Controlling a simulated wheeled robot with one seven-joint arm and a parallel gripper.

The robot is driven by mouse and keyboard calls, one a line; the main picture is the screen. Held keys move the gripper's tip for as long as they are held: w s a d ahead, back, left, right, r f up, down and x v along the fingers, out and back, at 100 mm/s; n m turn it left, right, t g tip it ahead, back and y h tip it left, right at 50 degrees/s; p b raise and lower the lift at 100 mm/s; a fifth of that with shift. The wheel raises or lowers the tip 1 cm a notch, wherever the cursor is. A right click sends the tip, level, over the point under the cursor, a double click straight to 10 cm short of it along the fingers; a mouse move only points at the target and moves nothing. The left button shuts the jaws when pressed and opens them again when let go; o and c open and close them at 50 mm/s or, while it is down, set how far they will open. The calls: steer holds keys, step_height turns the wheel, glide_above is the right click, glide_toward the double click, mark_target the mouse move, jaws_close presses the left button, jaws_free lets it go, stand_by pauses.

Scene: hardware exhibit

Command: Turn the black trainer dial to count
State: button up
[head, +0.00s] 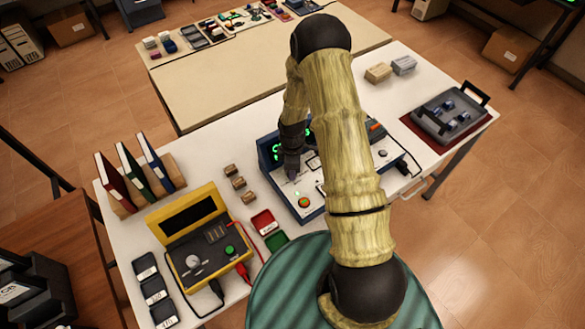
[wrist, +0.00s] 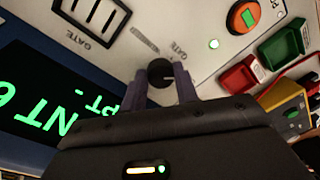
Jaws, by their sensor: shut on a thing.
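The trainer is a white panel in a blue frame (head: 316,206) near the middle of the white table. In the wrist view its black dial (wrist: 159,72) is a small round knob with a light pointer mark, and "GATE" labels are printed on the panel near it. My gripper (head: 291,174) points down onto the panel. Its two purple-grey fingers are shut on the black dial, one on each side. The dial is hidden by the gripper in the head view. The trainer's dark display (wrist: 42,92) shows green characters, including "NT", partly covered by my gripper body.
A yellow instrument case (head: 205,258) stands front left. Red (head: 263,222) and green (head: 276,241) trays lie beside the trainer. An orange button (wrist: 243,16) is on the panel. Small brown blocks (head: 235,183) lie to the left. A grey tray (head: 450,112) sits at right.

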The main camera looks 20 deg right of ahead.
steer(key=o, duration=1)
steer(key=r+b, duration=0.1)
steer(key=r, duration=0.4)
steer(key=r+b, duration=0.1)
steer(key=r, duration=0.5)
steer(key=w+r+b, duration=0.1)
steer(key=r, duration=0.5)
steer(key=shift+d+r, duration=0.15)
steer(key=shift+r, duration=0.1)
